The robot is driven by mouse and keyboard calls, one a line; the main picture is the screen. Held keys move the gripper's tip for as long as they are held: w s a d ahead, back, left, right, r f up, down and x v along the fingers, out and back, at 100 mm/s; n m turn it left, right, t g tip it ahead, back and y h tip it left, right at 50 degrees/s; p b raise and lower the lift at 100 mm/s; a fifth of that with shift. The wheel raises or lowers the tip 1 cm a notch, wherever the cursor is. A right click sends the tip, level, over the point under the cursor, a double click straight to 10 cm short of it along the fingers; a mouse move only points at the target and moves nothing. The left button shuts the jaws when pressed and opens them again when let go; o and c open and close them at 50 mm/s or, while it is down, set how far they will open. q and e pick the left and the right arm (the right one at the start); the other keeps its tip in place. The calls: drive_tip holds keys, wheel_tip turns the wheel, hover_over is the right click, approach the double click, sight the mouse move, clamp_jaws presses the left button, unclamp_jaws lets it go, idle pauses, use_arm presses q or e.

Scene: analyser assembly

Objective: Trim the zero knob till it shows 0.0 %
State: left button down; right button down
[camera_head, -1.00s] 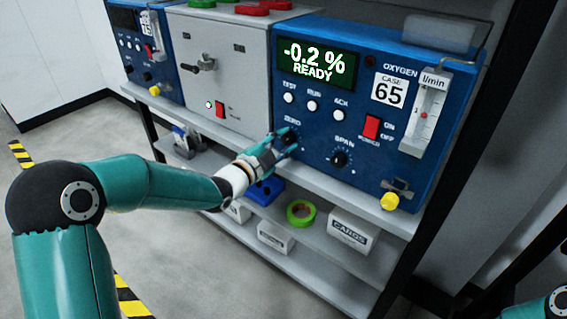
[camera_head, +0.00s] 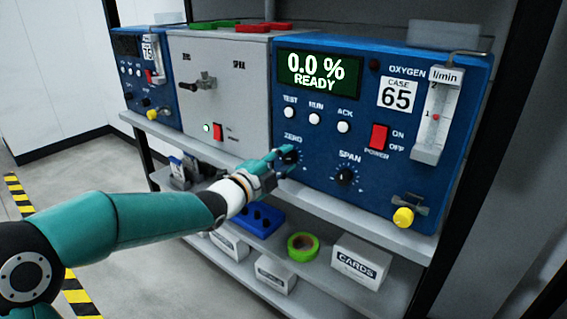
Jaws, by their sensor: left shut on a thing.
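The blue oxygen analyser (camera_head: 390,172) stands on the upper shelf at the right. Its display (camera_head: 318,70) reads 0.0 % and READY. The black zero knob (camera_head: 290,156) sits under the ZERO label, at the left of the panel, partly covered by my fingers. My left gripper (camera_head: 283,158) reaches in from the left and is shut on the zero knob. The span knob (camera_head: 345,177) is to its right, free of the gripper. My right gripper does not show.
A grey panel box (camera_head: 225,110) and a second blue analyser (camera_head: 135,85) stand to the left. The lower shelf holds a blue tray (camera_head: 243,221), green tape (camera_head: 302,247) and a white CARDS box (camera_head: 362,268). A yellow knob (camera_head: 403,217) sticks out at the lower right.

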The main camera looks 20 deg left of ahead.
use_arm(q)
drive_tip(key=shift+d+f, duration=0.15)
drive_tip(key=c, duration=0.8)
unclamp_jaws()
drive_tip(key=shift+s, duration=0.1)
drive_tip(key=shift+s+a, duration=0.3)
drive_tip(key=shift+s, duration=0.05)
drive_tip(key=v, duration=1.1)
drive_tip(key=shift+d, duration=0.1)
